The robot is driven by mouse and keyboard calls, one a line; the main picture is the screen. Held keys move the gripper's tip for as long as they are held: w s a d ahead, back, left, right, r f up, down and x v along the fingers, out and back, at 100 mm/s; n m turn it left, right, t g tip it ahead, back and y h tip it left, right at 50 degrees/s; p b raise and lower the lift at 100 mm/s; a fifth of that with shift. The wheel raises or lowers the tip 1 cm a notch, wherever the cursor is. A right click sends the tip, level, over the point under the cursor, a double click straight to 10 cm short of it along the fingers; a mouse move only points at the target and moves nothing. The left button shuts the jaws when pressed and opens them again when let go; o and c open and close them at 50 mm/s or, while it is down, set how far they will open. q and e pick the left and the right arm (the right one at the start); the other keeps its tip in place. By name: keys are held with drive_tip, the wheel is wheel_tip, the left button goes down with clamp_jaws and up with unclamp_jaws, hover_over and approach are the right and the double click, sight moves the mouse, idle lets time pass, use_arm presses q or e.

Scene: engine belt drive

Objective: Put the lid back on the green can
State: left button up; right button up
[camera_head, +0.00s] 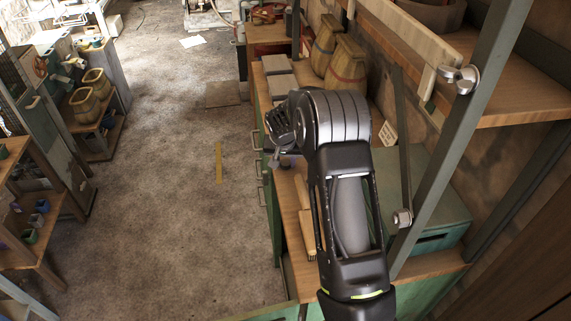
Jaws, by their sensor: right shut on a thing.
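My right arm reaches up the middle of the picture, over the workbench. Its gripper (281,140) hangs above the bench's left edge, half hidden by my own wrist. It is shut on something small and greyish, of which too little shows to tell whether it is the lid. I cannot pick out the green can with certainty. A small green vessel (30,236) stands on the low wooden shelf at the left, far from the gripper. My left gripper is not in view.
The wooden bench top (285,235) has a wooden-handled brush (306,225) and a green metal box (430,200) on it. A grey metal post (450,130) rises at the right. The floor (180,200) at the left is mostly clear.

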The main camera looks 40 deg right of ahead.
sight(285, 164)
clamp_jaws()
drive_tip(key=shift+r, duration=0.15)
drive_tip(key=shift+r, duration=0.35)
wheel_tip(285, 164, up, 9)
drive_tip(key=b, duration=0.2)
drive_tip(key=shift+b, duration=0.35)
